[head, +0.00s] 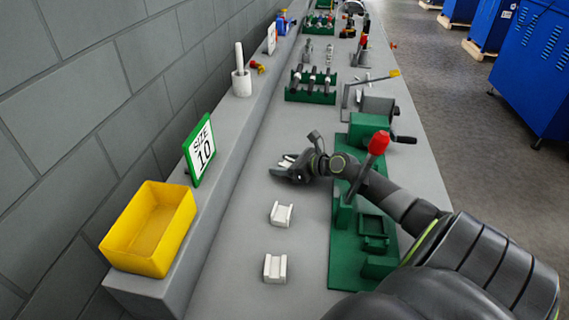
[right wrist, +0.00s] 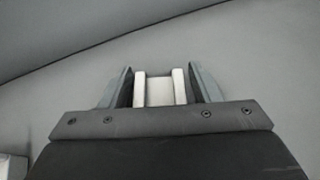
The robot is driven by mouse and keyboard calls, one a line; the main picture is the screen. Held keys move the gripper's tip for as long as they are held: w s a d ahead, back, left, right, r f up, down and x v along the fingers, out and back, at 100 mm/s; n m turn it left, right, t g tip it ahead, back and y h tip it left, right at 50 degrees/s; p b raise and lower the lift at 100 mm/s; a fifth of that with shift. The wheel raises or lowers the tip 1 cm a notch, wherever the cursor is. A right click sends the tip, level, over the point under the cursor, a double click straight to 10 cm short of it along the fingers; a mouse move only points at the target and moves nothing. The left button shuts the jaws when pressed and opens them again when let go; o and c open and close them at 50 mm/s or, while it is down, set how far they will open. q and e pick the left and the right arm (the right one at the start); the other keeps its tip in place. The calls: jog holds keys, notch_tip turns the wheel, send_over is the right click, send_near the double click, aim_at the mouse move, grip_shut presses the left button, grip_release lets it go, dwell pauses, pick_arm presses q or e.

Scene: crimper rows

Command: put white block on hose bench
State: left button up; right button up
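My right gripper (head: 284,169) is low over the grey bench (head: 235,255), left of a green fixture. Its fingers flank a white block (right wrist: 160,90) closely on both sides, with no clear gap in the right wrist view; the block has two raised side walls. I cannot tell whether this block touches the bench. Two more white blocks of the same kind stand on the bench, one nearer the gripper (head: 281,214) and one nearer the front (head: 275,268). My left gripper is not in view. No label names a hose bench.
The green fixture (head: 342,255) with a red-knobbed lever (head: 379,143) stands close beside my right arm. A yellow bin (head: 150,229) and a "SIZE 10" sign (head: 200,150) are on the wall ledge. A green rack (head: 311,86) stands farther back. Blue cabinets (head: 535,65) are across the floor.

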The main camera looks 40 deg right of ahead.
jog(key=shift+o, duration=0.3)
jog(key=shift+r, duration=0.15)
jog(key=shift+s+d+r, duration=0.1)
jog(key=shift+s, duration=0.05)
jog(key=v, duration=1.1)
jog(key=shift+s+r, duration=0.1)
jog(key=shift+s, duration=0.2)
